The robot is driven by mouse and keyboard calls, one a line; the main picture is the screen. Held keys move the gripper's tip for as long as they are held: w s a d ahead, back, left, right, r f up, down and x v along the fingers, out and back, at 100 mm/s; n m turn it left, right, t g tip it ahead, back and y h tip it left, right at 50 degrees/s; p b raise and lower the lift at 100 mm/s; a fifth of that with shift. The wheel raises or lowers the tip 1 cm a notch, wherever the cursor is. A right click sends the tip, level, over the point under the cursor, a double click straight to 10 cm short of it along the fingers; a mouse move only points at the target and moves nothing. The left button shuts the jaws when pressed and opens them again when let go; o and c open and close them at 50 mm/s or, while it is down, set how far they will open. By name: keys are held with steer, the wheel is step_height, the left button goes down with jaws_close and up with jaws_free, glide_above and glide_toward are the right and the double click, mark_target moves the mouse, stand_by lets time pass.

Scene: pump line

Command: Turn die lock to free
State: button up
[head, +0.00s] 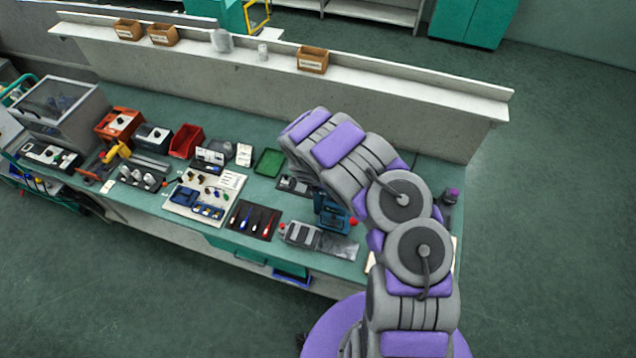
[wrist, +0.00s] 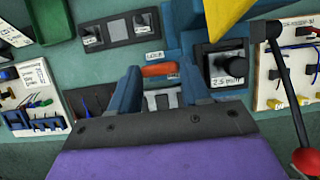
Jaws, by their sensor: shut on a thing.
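A blue press (wrist: 192,48) surrounds this area, with a black knob (wrist: 235,67) on a plate to the right. In the head view, the blue press (head: 330,212) stands at the right of the bench, and my arm hides my gripper.
A black lever with a red ball (wrist: 306,160) stands close on the right in the wrist view. A yellow part (wrist: 226,14) juts in above. In the head view, a green tray (head: 269,162) and a dark tool mat (head: 253,221) lie to the left.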

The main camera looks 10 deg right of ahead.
steer(key=shift+w+r, duration=0.15)
steer(key=shift+w, duration=0.05)
steer(key=o, duration=1.1)
steer(key=shift+c, duration=0.2)
steer(key=shift+s, duration=0.1)
